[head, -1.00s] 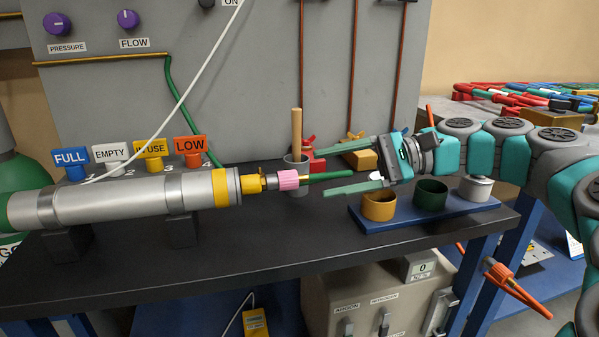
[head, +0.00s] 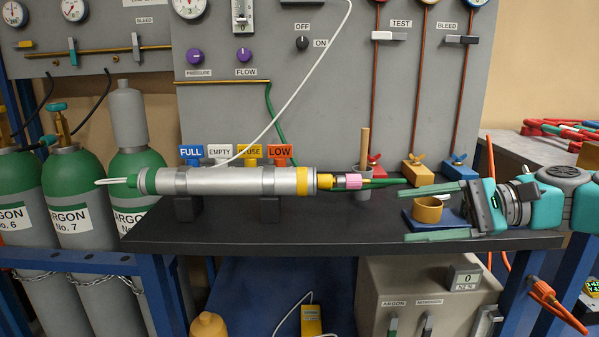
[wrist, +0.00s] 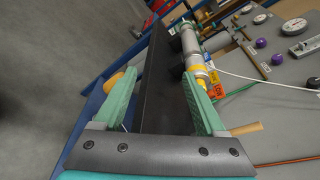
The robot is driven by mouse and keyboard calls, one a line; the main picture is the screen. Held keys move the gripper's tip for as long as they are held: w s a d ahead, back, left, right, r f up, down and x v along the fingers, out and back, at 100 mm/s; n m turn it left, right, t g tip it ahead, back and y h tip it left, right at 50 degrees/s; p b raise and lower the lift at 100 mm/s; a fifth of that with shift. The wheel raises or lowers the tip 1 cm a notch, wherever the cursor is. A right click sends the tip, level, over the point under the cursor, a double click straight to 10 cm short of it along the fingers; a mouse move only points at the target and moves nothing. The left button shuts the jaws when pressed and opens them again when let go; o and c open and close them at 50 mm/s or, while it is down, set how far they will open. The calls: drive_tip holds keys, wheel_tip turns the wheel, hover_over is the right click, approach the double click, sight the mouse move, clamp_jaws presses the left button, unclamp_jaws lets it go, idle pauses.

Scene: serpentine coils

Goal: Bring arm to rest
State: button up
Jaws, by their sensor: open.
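My gripper (head: 440,213) is open and empty at the right end of the black bench, its two green fingers pointing left. My teal and grey arm (head: 550,205) reaches in from the right edge. In the wrist view the open fingers (wrist: 158,100) are wide apart, with the dark bench top between and beyond them. A silver cylinder (head: 230,181) with a yellow band lies on the bench to the left, apart from the fingers.
A grey holder (head: 366,172) with a wooden rod stands behind the pink collar. Coloured tags (head: 250,152) stand behind the cylinder. Green argon bottles (head: 79,198) stand at left. The bench front (head: 300,235) is clear.

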drive_tip(key=s+a+f+n+g+h, duration=0.4)
drive_tip(key=s+a+f+n+h, duration=0.25)
drive_tip(key=s+a+f, duration=0.6)
drive_tip(key=s+d+f+n+h, duration=0.2)
drive_tip(key=s+d+f+h, duration=0.2)
drive_tip(key=s+f, duration=0.2)
drive_tip(key=s+d+f+n+h, duration=0.2)
drive_tip(key=s+d+f+h, duration=0.2)
drive_tip(key=f, duration=0.5)
drive_tip(key=shift+s+d+g+h, duration=0.4)
drive_tip(key=shift+s+h, duration=0.05)
drive_tip(key=shift+s, duration=0.6)
